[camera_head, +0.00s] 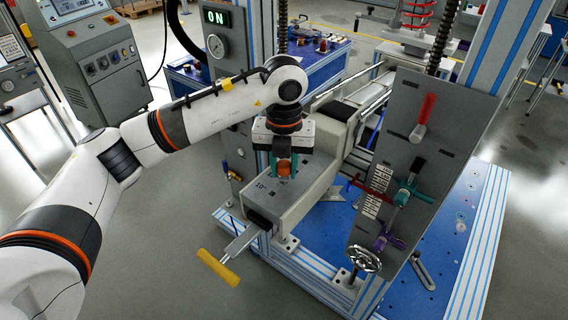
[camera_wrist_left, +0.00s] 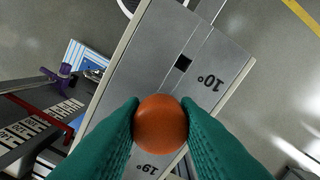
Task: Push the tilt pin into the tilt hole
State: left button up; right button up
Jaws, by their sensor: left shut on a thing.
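The tilt pin has an orange knob (camera_head: 285,169). My left gripper (camera_head: 284,164) is shut on this knob with its teal fingers above the grey metal block (camera_head: 291,201). In the left wrist view the orange knob (camera_wrist_left: 160,122) sits between both fingers and hides what is below it. A dark square tilt hole (camera_wrist_left: 183,63) lies open in the block's top beside the "10°" marking. A "19°" marking lies close to the knob. I cannot tell whether the pin's lower end is in a hole or above the surface. My right gripper is not in view.
A yellow T-handle (camera_head: 218,268) sticks out from the block's front. A grey panel (camera_head: 416,128) with red, teal and purple handles stands to the right. A handwheel (camera_head: 364,258) sits low beside it.

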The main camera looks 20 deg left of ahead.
pick_arm(q)
jog(key=shift+f+b, duration=0.4)
jog(key=shift+f, duration=0.2)
jog(key=o, duration=1)
jog(key=shift+r, duration=0.1)
notch_tip(320, 180, up, 12)
jog(key=shift+b, duration=0.35)
